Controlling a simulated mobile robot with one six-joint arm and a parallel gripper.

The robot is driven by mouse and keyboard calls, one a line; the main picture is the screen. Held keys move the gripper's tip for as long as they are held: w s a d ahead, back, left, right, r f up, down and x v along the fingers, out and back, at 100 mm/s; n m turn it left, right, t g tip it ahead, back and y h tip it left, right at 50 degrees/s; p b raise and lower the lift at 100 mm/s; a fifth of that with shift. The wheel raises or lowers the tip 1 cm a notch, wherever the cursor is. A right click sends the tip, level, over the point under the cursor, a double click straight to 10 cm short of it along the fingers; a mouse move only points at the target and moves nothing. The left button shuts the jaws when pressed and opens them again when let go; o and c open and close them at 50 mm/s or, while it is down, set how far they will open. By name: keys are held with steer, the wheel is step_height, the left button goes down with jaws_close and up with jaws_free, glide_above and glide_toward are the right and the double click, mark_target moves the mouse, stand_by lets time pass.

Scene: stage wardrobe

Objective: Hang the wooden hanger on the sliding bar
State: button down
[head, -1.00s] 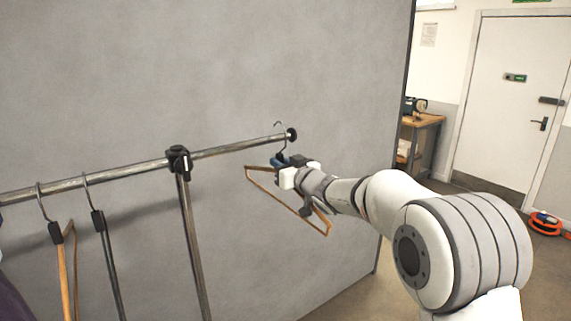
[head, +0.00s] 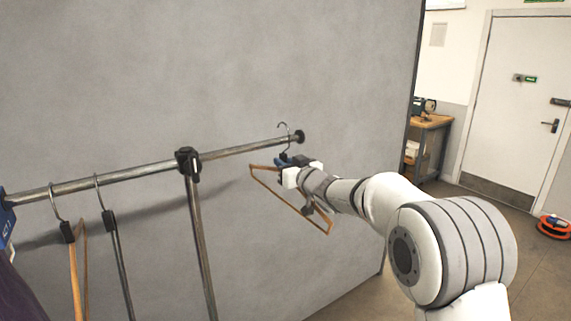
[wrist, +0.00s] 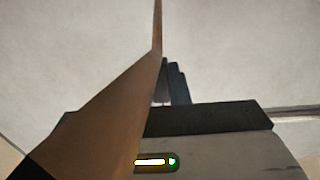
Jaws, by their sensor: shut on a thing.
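The wooden hanger (head: 290,202) is in my gripper (head: 284,163), which is shut on it near the base of its hook. Its wooden frame hangs tilted below the gripper in the head view. The metal hook (head: 284,129) rises to the sliding bar (head: 245,150), close to the bar's right end. I cannot tell whether the hook rests on the bar or is only in front of it. In the wrist view the hanger's wood (wrist: 105,118) fills the lower left and runs up the middle, past a dark finger. The hook is not visible there.
Another wooden hanger (head: 73,270) and a dark hanger (head: 119,262) hang on the bar at left. An upright post (head: 199,240) with a black clamp (head: 188,161) carries the bar. A black end cap (head: 300,136) closes its right end. A grey panel (head: 130,70) stands behind.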

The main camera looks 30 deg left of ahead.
steer(key=shift+f, duration=0.15)
steer(key=shift+f+b, duration=1.25)
steer(key=shift+f, duration=0.25)
steer(key=c, duration=1.3)
jaws_free()
